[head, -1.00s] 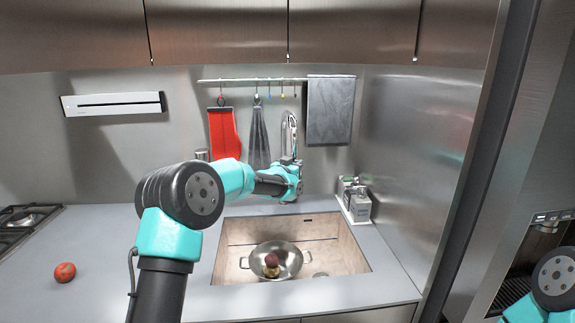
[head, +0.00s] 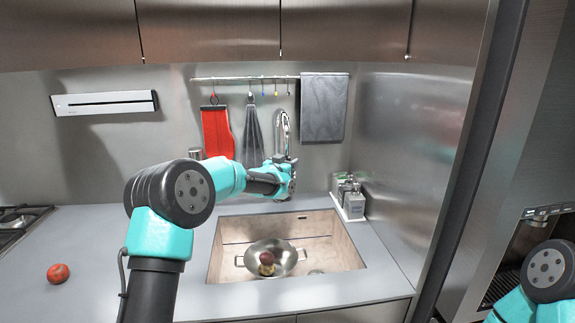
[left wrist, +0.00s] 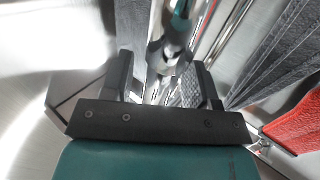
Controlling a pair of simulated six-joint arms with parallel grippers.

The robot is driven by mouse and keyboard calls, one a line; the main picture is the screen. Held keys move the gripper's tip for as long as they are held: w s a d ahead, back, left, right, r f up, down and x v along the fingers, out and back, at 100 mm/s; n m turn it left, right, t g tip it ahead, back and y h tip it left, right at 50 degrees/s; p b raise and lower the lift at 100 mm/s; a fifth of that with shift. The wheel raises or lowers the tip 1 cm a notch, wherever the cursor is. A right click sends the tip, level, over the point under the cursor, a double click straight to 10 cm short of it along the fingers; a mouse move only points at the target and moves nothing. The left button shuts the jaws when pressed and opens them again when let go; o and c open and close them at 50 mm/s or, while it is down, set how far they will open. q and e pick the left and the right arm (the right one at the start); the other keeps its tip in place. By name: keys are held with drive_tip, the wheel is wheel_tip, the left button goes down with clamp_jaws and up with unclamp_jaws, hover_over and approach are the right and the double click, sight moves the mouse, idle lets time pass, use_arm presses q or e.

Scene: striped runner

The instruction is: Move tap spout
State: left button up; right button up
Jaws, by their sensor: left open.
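The chrome tap spout (head: 281,128) rises behind the sink (head: 226,225) in the head view, curved at its top. My left gripper (head: 290,172) is at the lower part of the tap and hides its base. In the left wrist view, the shiny spout (left wrist: 172,38) runs down between the two dark fingers of my left gripper (left wrist: 165,80), which are open on either side of it. I cannot tell whether either finger touches it. My right gripper is out of view; only part of my right arm shows at lower right.
A metal pot (head: 285,252) with round food in it sits in the sink. Bottles in a white caddy (head: 352,202) stand right of the tap. Towels (head: 323,108) hang from a rail behind. A tomato (head: 58,273) lies on the left counter, which is otherwise largely clear.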

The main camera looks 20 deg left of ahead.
use_arm(q)
drive_tip(key=v, duration=1.7)
drive_tip(key=shift+s, duration=0.25)
